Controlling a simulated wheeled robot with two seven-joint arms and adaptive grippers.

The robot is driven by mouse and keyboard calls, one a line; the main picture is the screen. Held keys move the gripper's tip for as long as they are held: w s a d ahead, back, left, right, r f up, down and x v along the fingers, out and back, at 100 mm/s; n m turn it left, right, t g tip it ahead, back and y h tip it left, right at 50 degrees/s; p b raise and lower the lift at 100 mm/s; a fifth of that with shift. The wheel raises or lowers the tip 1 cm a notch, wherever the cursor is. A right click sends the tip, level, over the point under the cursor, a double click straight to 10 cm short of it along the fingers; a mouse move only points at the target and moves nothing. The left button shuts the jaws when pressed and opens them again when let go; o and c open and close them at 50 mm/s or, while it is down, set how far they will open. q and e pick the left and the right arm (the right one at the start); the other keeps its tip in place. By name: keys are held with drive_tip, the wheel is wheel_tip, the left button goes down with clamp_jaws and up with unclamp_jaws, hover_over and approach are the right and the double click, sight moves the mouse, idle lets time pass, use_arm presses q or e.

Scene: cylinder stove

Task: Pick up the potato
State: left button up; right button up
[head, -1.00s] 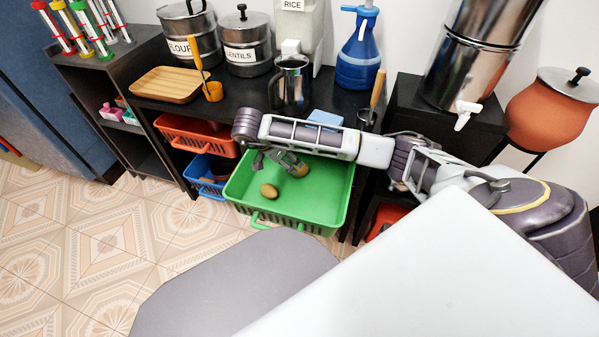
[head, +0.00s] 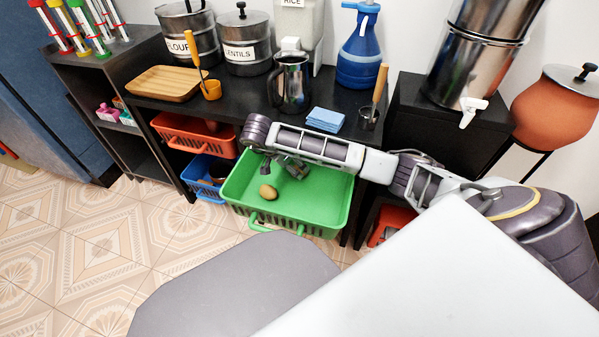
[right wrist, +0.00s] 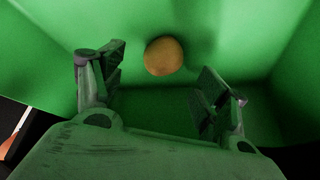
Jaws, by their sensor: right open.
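The potato (head: 268,193) is a brown, rounded lump on the floor of the green basket (head: 325,205), near the basket's left front side. In the right wrist view the potato (right wrist: 163,56) lies beyond my fingers, roughly midway between them and touching neither. My right gripper (head: 283,169) is open and empty, reaching down into the basket just behind the potato. My left gripper is not in view.
An orange basket (head: 190,136) and a blue basket (head: 203,188) sit in the unit left of the green one. The black counter above holds a steel jug (head: 291,85), blue cloths (head: 325,119) and canisters. Tiled floor (head: 90,235) is clear at left.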

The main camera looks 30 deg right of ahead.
sight(298, 168)
drive_tip(key=shift+f, duration=0.1)
drive_tip(key=shift+w+d+f+b, duration=0.1)
drive_tip(key=shift+d+f+b, duration=0.25)
drive_tip(key=shift+f+b, duration=0.3)
drive_tip(key=shift+b+x, duration=0.5)
drive_tip(key=shift+x, duration=0.3)
drive_tip(key=shift+b+x, duration=0.4)
drive_tip(key=shift+x, duration=0.6)
drive_tip(key=shift+w, duration=0.1)
drive_tip(key=c, duration=0.3)
drive_tip(key=shift+r, duration=0.1)
drive_tip(key=c, duration=0.7)
drive_tip(key=shift+c, duration=0.9)
